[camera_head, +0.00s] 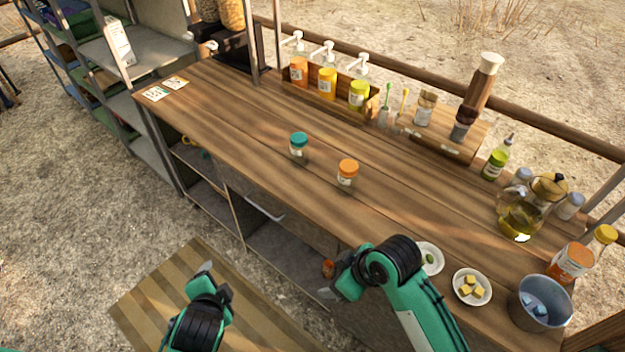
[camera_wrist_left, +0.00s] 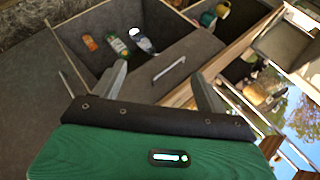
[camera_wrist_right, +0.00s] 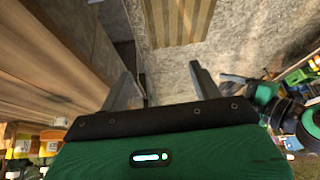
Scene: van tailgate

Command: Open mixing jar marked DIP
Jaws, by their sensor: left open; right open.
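Two small clear jars stand upright and closed on the wooden counter in the head view: a teal-lidded jar (camera_head: 299,147) and an orange-lidded jar (camera_head: 347,173) to its right. Their labels are too small to read, so I cannot tell which is marked DIP. My left gripper (camera_head: 210,280) is open and empty, in front of the counter above the striped mat. My right gripper (camera_head: 338,280) is open and empty at the counter's front edge, nearer the orange-lidded jar but apart from it. Neither wrist view clearly shows these two jars.
A rack of orange and yellow jars (camera_head: 327,84) stands at the counter's back. At right are a glass oil jug (camera_head: 518,218), a metal bucket (camera_head: 541,303) and a plate of yellow cubes (camera_head: 487,287). The counter (camera_head: 235,120) is clear around both jars. Open compartments lie below.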

